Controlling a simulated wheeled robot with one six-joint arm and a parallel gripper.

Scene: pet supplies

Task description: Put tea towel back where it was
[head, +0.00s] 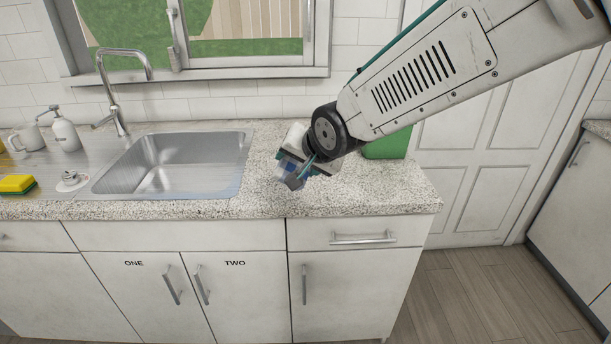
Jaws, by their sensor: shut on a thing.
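My gripper (292,180) is low over the speckled worktop (222,208), just right of the sink. It is shut on a small blue-grey thing (285,171), which looks like the tea towel. Most of this thing is hidden by the gripper, and I cannot tell whether it touches the worktop. No other tea towel shows clearly.
A steel sink (170,165) with a tap (118,95) lies to the left. A soap dispenser (65,132), mug (28,138) and yellow sponge (17,184) stand further left. A white object (296,135) and a green object (390,147) are behind my arm. The front right worktop is clear.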

